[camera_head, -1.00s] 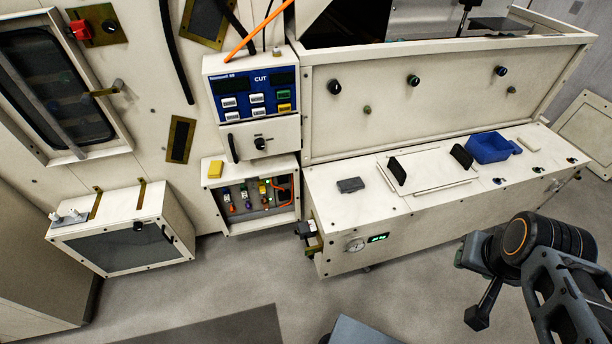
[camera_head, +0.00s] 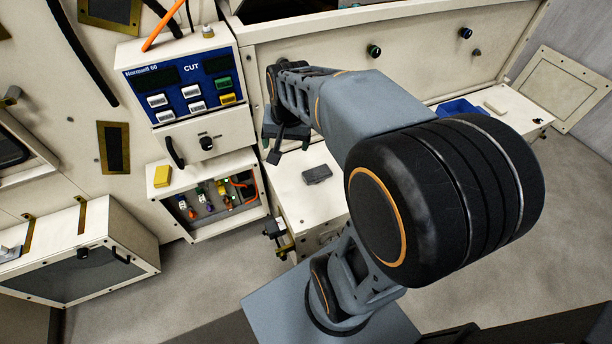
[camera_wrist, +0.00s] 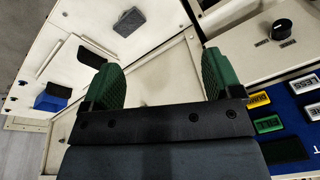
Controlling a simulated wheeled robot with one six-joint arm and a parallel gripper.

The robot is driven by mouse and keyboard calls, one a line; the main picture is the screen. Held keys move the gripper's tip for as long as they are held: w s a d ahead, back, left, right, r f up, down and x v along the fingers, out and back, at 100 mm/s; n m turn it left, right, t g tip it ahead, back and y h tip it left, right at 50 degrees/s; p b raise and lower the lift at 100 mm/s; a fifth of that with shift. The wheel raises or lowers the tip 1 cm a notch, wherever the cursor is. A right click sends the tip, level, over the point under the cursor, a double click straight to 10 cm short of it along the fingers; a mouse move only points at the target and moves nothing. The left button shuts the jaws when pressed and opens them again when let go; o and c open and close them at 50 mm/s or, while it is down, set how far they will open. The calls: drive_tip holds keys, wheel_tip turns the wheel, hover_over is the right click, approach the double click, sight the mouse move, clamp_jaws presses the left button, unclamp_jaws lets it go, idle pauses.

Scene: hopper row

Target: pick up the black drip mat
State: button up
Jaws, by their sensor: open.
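The black drip mat (camera_head: 316,174) appears as a small dark grey-black slab lying flat on the white counter top in the head view. It also shows in the wrist view (camera_wrist: 129,21), near the top and left of centre, beyond the fingertips. My gripper (camera_wrist: 160,76) is open, with its two green-padded fingers apart and nothing between them. It is apart from the mat, over a pale panel edge. In the head view my arm reaches across the counter, and the fingers are not clearly seen.
A blue tray (camera_head: 457,107) sits farther along the counter; my arm hides much of the counter between. Black upright plates (camera_wrist: 91,56) stand near the mat. The blue button panel (camera_head: 183,86) is left of my arm. A yellow block (camera_head: 162,176) lies on the open box below it.

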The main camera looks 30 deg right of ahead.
drive_tip(key=shift+o, duration=0.6)
drive_tip(key=w+d+f+m+g+b, duration=0.1)
drive_tip(key=w+d+f+m+b, duration=0.2)
drive_tip(key=w+d+f+m, duration=0.4)
wheel_tip(320, 180, down, 3)
drive_tip(key=d, duration=0.2)
drive_tip(key=shift+d+g+y, duration=0.3)
drive_tip(key=shift+d, duration=0.1)
drive_tip(key=m+b, duration=0.2)
drive_tip(key=m, duration=0.3)
approach(317, 173)
drive_tip(key=f, duration=0.2)
drive_tip(key=w+d+f+y, duration=0.1)
drive_tip(key=shift+m+g+b, duration=0.3)
drive_tip(key=shift+m+b, duration=0.1)
drive_tip(key=shift+s+a+f, duration=0.1)
drive_tip(key=shift+a+f, duration=0.05)
drive_tip(key=shift+f, duration=0.9)
drive_tip(key=shift+w+a+f, duration=0.1)
drive_tip(key=shift+a+f, duration=0.1)
drive_tip(key=shift+f, duration=0.85)
drive_tip(key=shift+s+a+f, duration=0.1)
drive_tip(key=shift+a+f, duration=0.05)
drive_tip(key=shift+f, duration=0.95)
drive_tip(key=c, duration=1)
drive_tip(key=shift+r, duration=0.1)
